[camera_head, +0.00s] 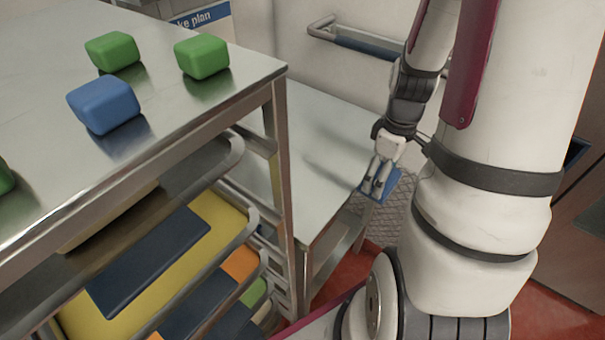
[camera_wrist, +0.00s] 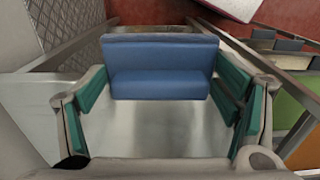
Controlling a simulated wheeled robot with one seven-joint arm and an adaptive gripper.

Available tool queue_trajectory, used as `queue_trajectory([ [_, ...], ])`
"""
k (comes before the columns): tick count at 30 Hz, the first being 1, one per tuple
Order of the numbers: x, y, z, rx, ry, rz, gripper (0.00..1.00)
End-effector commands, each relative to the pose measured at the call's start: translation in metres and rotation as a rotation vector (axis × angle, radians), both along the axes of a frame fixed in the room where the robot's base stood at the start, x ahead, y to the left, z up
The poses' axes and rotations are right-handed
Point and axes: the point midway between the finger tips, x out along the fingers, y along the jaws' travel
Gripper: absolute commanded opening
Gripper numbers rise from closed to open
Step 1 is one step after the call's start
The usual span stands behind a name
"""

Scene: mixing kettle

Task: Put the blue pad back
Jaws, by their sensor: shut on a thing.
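The blue pad (camera_head: 393,183) is held at the end of my arm, near the front right corner of the lower steel table. My gripper (camera_head: 377,178) is shut on it, with fingers pointing down. In the wrist view the pad (camera_wrist: 160,70) spans the space between the two green-lined fingers (camera_wrist: 160,98), with a bare steel surface showing beyond it. I cannot tell whether the pad touches the table.
The lower steel table (camera_head: 310,150) is bare. A higher steel top (camera_head: 180,110) at left carries a blue block (camera_head: 104,104) and green blocks (camera_head: 202,57). Below it is a rack with a yellow tray (camera_head: 218,218) bearing a dark blue slab (camera_head: 150,262). A rail (camera_head: 355,40) is on the wall.

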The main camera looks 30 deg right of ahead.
Motion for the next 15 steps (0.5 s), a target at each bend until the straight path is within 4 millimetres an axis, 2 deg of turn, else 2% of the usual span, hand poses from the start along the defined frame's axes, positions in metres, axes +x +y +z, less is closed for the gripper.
queue_trajectory([
  [5, 0.015, 0.007, -0.005, 0.003, 0.009, 0.006, 0.57],
  [15, 0.082, 0.050, -0.012, 0.002, 0.008, 0.008, 0.57],
])
